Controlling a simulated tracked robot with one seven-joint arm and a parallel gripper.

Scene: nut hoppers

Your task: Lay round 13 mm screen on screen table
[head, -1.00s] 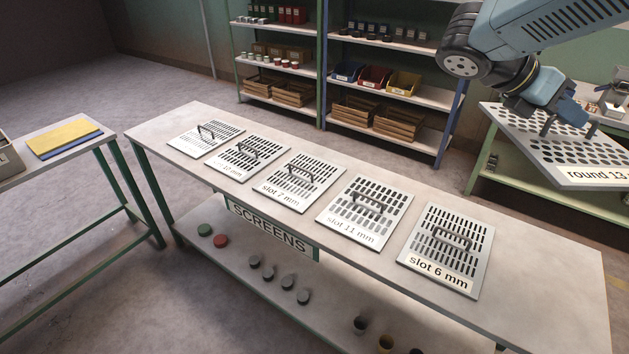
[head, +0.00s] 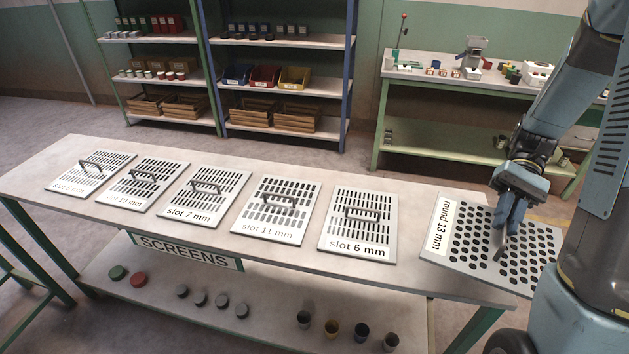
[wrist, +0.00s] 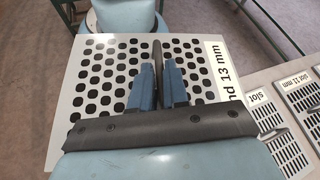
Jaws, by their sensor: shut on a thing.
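The round 13 mm screen (head: 467,250) is a grey plate with round holes and a white label. My gripper (head: 505,235) is shut on its handle at the right end of the screen table (head: 400,276). The screen looks roughly level and overlaps the table's right end in the head view. Whether it touches the table I cannot tell. In the wrist view the screen (wrist: 88,75) fills the middle, with my blue fingers (wrist: 158,85) closed around the dark handle and the label to the right.
On the table lie the slot 6 mm screen (head: 381,250), the slot 11 mm screen (head: 298,229), the slot 7 mm screen (head: 228,208) and others further left. A bench (head: 400,75) with small items stands behind. Shelves (head: 285,85) stand at the back.

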